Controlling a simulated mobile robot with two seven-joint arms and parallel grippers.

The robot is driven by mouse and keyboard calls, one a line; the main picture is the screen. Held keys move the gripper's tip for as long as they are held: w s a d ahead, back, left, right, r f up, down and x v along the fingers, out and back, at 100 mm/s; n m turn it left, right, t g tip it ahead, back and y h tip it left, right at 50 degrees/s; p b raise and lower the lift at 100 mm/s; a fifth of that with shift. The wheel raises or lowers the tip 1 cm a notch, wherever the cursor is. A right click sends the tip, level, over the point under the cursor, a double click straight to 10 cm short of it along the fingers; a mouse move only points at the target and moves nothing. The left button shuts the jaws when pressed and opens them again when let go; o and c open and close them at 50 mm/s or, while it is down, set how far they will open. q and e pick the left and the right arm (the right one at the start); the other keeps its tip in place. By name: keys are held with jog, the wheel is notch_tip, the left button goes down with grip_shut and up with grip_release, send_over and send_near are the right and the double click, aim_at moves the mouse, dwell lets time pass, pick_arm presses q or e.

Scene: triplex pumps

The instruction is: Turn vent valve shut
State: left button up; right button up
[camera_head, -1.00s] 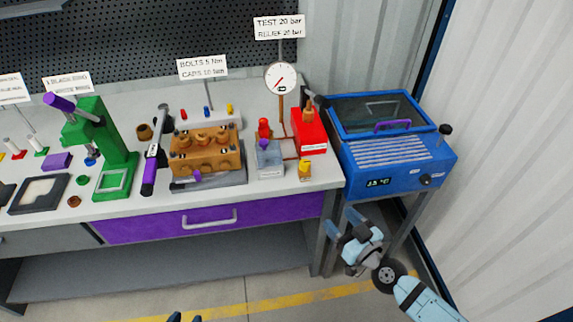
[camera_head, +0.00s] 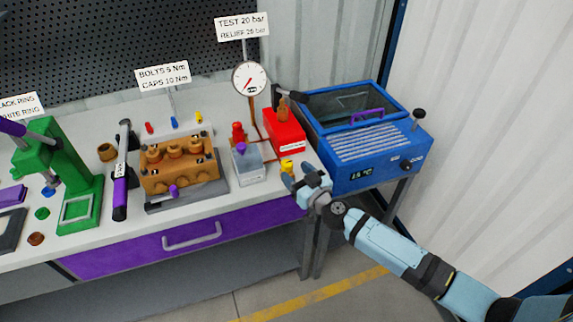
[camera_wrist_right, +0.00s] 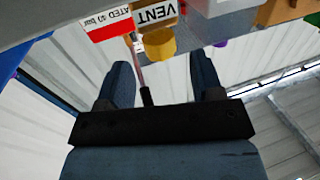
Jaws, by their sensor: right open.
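The vent valve is a small yellow knob (camera_head: 287,165) at the front right of the bench top, in front of the red box. In the right wrist view the yellow knob (camera_wrist_right: 158,44) shows beside a VENT label (camera_wrist_right: 154,15). My right gripper (camera_head: 298,176) is at the bench's front right edge, close to the knob. In the wrist view my right gripper (camera_wrist_right: 162,74) is open and empty, its two fingers wide apart. The knob lies beyond the fingertips, between their lines. I cannot tell the valve's turn position. My left gripper is out of view.
A red box (camera_head: 285,131), a clear tank (camera_head: 248,166) and a pressure gauge (camera_head: 250,78) stand behind and left of the knob. A brown pump block (camera_head: 178,173) is further left. A blue oven (camera_head: 375,160) stands at the right.

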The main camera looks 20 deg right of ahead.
aim_at(290, 167)
jog(key=x, duration=0.4)
jog(key=shift+w+a, duration=0.15)
jog(key=shift+w, duration=0.25)
jog(key=c, duration=0.9)
